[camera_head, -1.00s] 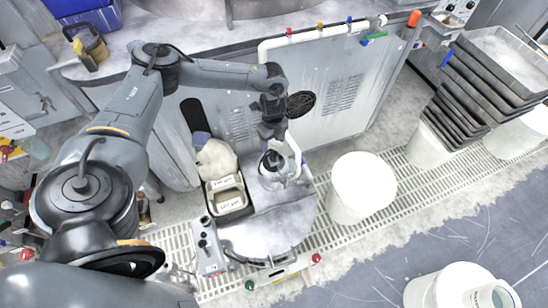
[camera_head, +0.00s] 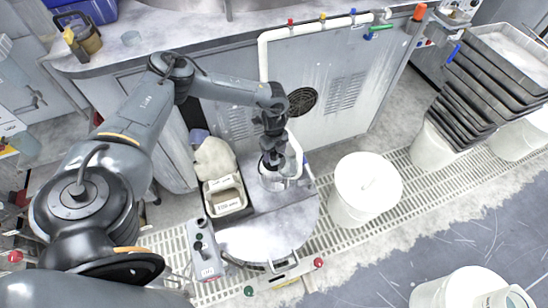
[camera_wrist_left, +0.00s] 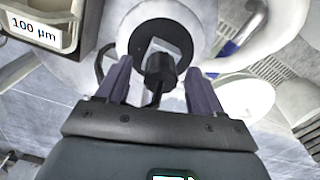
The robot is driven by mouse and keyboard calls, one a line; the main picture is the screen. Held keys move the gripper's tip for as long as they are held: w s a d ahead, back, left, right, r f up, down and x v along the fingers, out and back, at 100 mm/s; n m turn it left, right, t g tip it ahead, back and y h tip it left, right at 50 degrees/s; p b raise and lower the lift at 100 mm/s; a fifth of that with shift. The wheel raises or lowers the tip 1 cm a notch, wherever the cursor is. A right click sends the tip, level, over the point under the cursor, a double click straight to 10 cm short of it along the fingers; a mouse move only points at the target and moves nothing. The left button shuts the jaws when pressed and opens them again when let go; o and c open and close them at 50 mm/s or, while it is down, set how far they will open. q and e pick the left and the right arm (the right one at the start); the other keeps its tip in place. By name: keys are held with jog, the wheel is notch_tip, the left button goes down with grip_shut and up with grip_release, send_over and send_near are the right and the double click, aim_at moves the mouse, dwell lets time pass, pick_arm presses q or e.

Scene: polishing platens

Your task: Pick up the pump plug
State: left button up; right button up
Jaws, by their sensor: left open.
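A black pump plug (camera_wrist_left: 160,68) with a cord shows in the left wrist view, in front of a dark square-holed part inside a round white container (camera_wrist_left: 203,20). My left gripper (camera_head: 271,157) is open, pointing down over the white container (camera_head: 274,183) on the rounded grey bench. In the wrist view its two purple-grey fingers (camera_wrist_left: 157,80) stand on either side of the plug, with a visible gap on each side. In the head view the gripper and dark parts overlap, and I cannot make out the plug there. My right gripper is not in view.
A labelled bin (camera_head: 226,206) sits left of the container; its 100 µm label shows in the wrist view. A control box (camera_head: 204,250) stands at the bench's left edge. A white pipe (camera_head: 264,60) runs behind. A lidded white bucket (camera_head: 366,190) stands to the right.

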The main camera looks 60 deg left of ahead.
pick_arm(q)
jog(key=shift+f, duration=0.15)
jog(key=c, duration=1.2)
jog(key=shift+o, duration=0.2)
